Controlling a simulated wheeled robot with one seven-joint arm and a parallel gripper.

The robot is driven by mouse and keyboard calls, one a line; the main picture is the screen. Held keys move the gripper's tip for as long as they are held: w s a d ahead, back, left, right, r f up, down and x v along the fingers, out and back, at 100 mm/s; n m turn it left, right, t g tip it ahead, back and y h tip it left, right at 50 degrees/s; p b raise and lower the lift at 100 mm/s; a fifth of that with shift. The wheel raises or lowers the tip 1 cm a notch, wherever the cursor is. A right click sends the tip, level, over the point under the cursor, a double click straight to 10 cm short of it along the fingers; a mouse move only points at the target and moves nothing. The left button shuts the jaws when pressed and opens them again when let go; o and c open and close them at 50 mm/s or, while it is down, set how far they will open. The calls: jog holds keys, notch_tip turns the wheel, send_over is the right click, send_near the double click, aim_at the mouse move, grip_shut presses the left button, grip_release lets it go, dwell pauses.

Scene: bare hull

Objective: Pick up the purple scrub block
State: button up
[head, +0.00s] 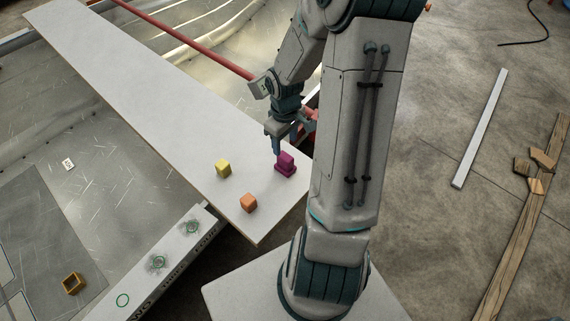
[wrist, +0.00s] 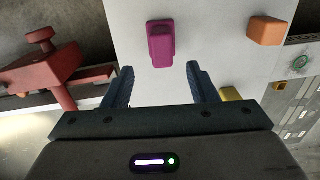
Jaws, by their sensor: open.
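The purple scrub block (head: 286,165) lies near the right end of the long white board (head: 140,95) in the head view. It has a wider base and a narrower raised part. In the wrist view the block (wrist: 161,46) shows beyond the fingertips, roughly centred across the gap between them. My gripper (wrist: 160,72) is open, with its two dark fingers apart and nothing between them. In the head view my gripper (head: 277,150) hangs close to the block, just left of it and partly seen behind my arm.
A yellow cube (head: 223,169) and an orange cube (head: 248,203) lie left of the block on the board. In the wrist view the orange cube (wrist: 265,31) is at the right, and a red metal fixture (wrist: 50,75) is at the left. Wood pieces lie on the floor.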

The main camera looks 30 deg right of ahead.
aim_at(285, 156)
jog(key=f, duration=0.4)
jog(key=f+b, duration=0.1)
jog(key=f, duration=0.2)
jog(key=shift+s+a+f, duration=0.1)
jog(key=shift+s+f, duration=0.1)
jog(key=shift+f, duration=0.15)
grip_shut()
jog(key=shift+r, duration=0.1)
jog(key=shift+r, duration=0.5)
notch_tip(285, 156, up, 3)
jog(key=shift+f+p, duration=0.1)
jog(key=shift+p, duration=0.35)
jog(key=s+d+r+p, duration=0.1)
jog(key=s+d+r, duration=0.1)
jog(key=s, duration=0.3)
jog(key=s+d+r+p, duration=0.1)
jog(key=s+d+r, duration=0.2)
jog(key=s+r, duration=0.2)
jog(key=shift+s+p, duration=0.3)
jog(key=shift+p, duration=0.05)
